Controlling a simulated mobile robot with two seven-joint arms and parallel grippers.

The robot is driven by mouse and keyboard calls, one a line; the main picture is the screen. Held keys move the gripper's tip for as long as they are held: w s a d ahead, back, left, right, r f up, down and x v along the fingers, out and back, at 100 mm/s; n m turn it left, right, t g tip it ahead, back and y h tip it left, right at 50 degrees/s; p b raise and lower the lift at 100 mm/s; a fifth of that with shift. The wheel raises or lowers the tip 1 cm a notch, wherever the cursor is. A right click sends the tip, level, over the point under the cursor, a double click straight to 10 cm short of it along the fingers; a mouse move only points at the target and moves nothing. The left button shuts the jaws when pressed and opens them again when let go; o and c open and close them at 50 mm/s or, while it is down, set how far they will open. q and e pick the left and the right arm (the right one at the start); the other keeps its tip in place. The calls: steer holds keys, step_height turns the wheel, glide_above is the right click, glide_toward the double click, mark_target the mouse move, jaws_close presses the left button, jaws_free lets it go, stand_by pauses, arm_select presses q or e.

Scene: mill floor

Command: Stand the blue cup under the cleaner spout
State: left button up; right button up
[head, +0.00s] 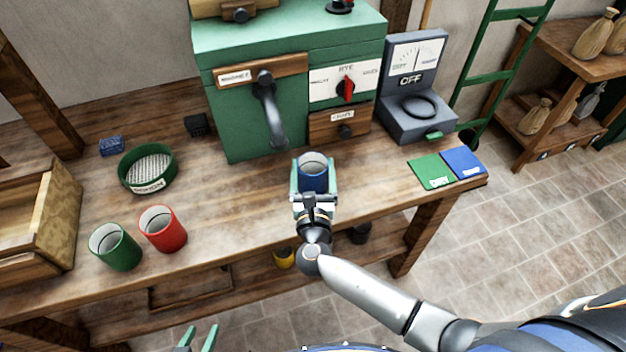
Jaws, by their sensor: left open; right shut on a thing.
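The blue cup (314,180) is upright at the middle of the head view, with a pale, empty-looking inside. My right gripper (314,190) is shut on it from the near side. I cannot tell whether the cup touches the bench. A green machine (230,120) stands behind it. My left gripper (199,340) is open and empty at the bottom edge, short of the bench front.
A red cup (162,230) and a green cup (115,248) stand at the left, near a green sieve (147,168). A grey gauge device (412,115) reads OFF at the right, near green and blue cards (463,163). The bench before the machine is clear.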

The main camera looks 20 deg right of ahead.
jaws_close()
steer(key=shift+d+r, duration=0.1)
steer(key=shift+r, duration=0.05)
stand_by(0.5)
